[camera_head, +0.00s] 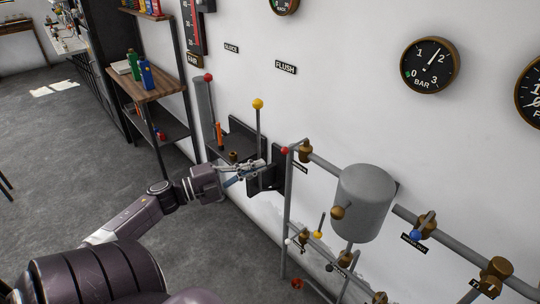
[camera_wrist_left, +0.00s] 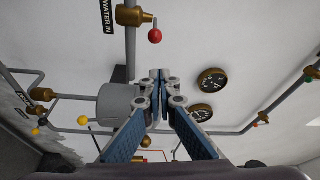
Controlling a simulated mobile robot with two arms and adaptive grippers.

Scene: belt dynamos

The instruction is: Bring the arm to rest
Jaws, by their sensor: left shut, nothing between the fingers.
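My left arm (camera_head: 135,215) reaches in from the lower left of the head view. Its gripper (camera_head: 262,166) is near the wall, in front of a dark bracket and beside the upright grey pipe. In the left wrist view the blue-padded fingers (camera_wrist_left: 160,78) meet at their tips. The gripper is shut and nothing shows between the fingertips. Whether it touches the bracket or pipe, I cannot tell. My right gripper is in neither view.
A lever with a yellow ball (camera_head: 258,104) stands just above the gripper. A grey tank (camera_head: 365,203), brass valves (camera_head: 427,222) and pipes fill the right side. A wooden shelf (camera_head: 150,88) stands at the back left. The grey floor (camera_head: 60,150) is open at left.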

